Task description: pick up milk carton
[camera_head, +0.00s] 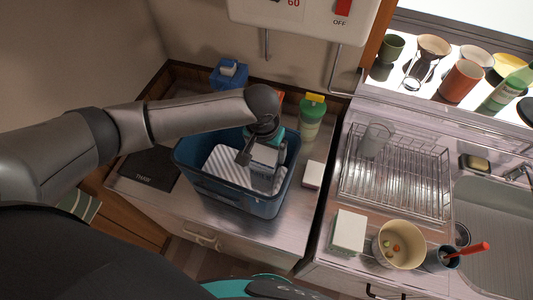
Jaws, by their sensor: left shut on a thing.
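My left gripper (262,155) reaches down from the left into a dark blue bin (240,200) on the counter. It is shut on a pale carton-like thing (265,156) inside the bin, which I take to be the milk carton. My gripper and wrist hide part of the carton, and the bin wall covers its lower end. A white-and-grey striped thing (227,166) lies in the bin to the left of the carton. My right gripper is not in view.
A green bottle with a yellow cap (312,112) and a small white block (313,174) stand right of the bin. A wire dish rack (395,178), white box (348,231) and cream bowl (400,245) are further right. A dark mat (150,168) lies left.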

